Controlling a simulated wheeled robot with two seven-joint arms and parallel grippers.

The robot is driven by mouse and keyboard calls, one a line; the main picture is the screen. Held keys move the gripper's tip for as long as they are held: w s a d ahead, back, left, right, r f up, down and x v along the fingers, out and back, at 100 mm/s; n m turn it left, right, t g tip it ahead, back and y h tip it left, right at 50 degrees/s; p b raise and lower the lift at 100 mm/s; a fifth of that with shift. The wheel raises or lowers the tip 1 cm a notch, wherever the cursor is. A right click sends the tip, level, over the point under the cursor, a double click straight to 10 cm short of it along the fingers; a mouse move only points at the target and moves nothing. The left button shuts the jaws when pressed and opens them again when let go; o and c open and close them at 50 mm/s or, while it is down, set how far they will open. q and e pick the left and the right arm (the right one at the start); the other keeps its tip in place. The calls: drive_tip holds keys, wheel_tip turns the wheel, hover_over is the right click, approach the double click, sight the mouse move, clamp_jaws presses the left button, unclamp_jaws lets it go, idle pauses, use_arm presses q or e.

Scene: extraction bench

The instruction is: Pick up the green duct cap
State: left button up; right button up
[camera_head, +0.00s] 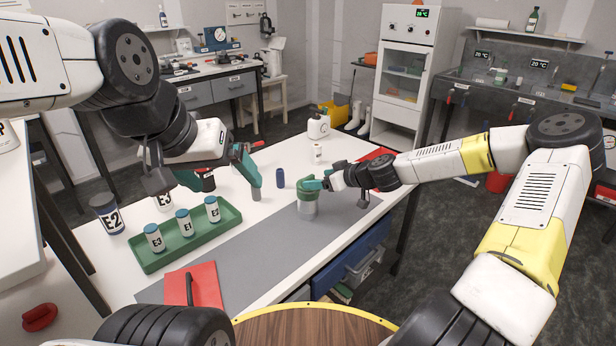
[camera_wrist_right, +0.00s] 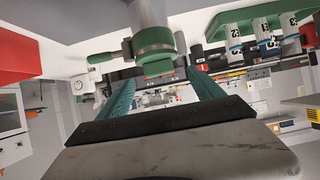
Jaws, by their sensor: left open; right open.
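The green duct cap (camera_head: 302,188) sits on top of a grey cylinder (camera_head: 307,210) that stands on the grey mat. In the right wrist view, which is upside down, the cap (camera_wrist_right: 153,45) is a green ring with a block on its near side. My right gripper (camera_head: 318,184) is at the cap's right side. Its two green fingers (camera_wrist_right: 162,78) are apart, with the cap just ahead of and between their tips; I cannot tell whether they touch it. My left gripper (camera_head: 247,165) is open and empty above the bench, left of the cap.
A green tray (camera_head: 188,246) with labelled bottles stands at the left. A red folder-like object (camera_head: 197,286) lies at the mat's near end. A white jug (camera_head: 318,126) stands at the back. The mat (camera_head: 262,250) is largely clear.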

sight(310, 178)
drive_tip(key=x, duration=0.5)
drive_tip(key=shift+w+r, duration=0.15)
drive_tip(key=shift+w, duration=0.05)
drive_tip(key=c, duration=1.4)
drive_tip(key=shift+r, duration=0.1)
drive_tip(key=shift+c, duration=0.2)
